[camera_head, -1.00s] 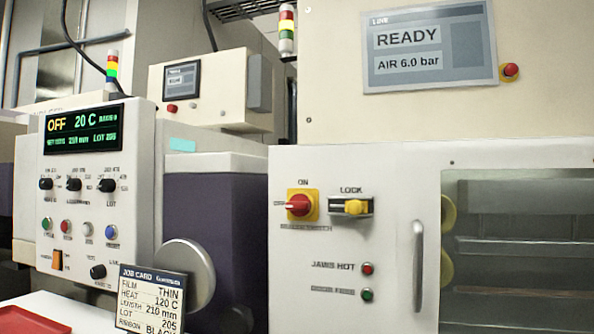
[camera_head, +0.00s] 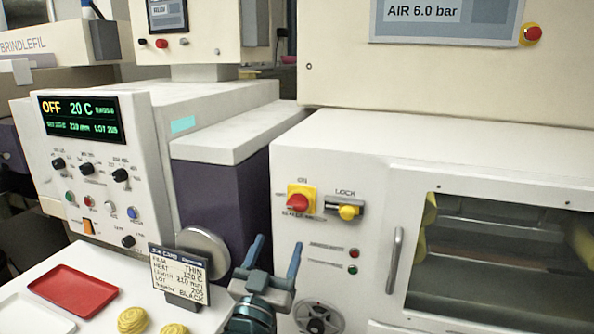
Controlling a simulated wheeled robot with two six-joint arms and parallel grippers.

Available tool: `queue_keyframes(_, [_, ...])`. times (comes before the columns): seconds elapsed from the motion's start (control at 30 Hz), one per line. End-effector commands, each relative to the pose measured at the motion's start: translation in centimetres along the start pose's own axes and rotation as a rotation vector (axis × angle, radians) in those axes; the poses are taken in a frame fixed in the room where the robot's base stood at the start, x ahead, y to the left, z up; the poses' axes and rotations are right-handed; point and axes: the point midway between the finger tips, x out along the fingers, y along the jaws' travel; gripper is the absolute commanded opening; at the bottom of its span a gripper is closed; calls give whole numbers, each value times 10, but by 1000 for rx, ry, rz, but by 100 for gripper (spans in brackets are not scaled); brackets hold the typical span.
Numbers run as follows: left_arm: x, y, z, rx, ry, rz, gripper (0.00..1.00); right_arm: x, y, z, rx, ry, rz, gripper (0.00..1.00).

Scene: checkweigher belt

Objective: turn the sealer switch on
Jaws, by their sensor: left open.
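The red rotary switch knob (camera_head: 298,201) sits on a yellow plate on the white cabinet front, with ON printed above it. Its handle appears to point left. A yellow LOCK slider (camera_head: 348,212) is just right of it. My left gripper (camera_head: 277,246) is at the bottom middle, below and left of the switch. Its two blue-grey fingers point up and are apart, with nothing seen between them. It appears apart from the cabinet. My right gripper is out of view.
A job card (camera_head: 180,276) stands left of my gripper on a white table with a red tray (camera_head: 74,290) and yellow rolls (camera_head: 132,320). A control panel (camera_head: 80,118) reads OFF 20 C. A vertical door handle (camera_head: 395,259) sticks out right of the switch.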

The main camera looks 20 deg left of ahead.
Motion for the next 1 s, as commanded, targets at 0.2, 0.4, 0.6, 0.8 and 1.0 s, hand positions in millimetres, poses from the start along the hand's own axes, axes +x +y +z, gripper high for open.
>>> queue_keyframes(0.2, [14, 7, -9, -2, -44, 22, 65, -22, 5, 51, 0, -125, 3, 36])
queue_keyframes(0.4, [38, 7, -10, -2, -45, 24, 65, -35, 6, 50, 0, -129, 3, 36])
queue_keyframes(0.6, [78, 8, -10, -1, -44, 23, 65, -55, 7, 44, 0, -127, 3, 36])
queue_keyframes(0.8, [107, 9, -6, -2, -44, 22, 65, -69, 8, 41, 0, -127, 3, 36])
queue_keyframes(1.0, [119, 9, -3, -2, -45, 22, 65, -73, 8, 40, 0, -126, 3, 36])
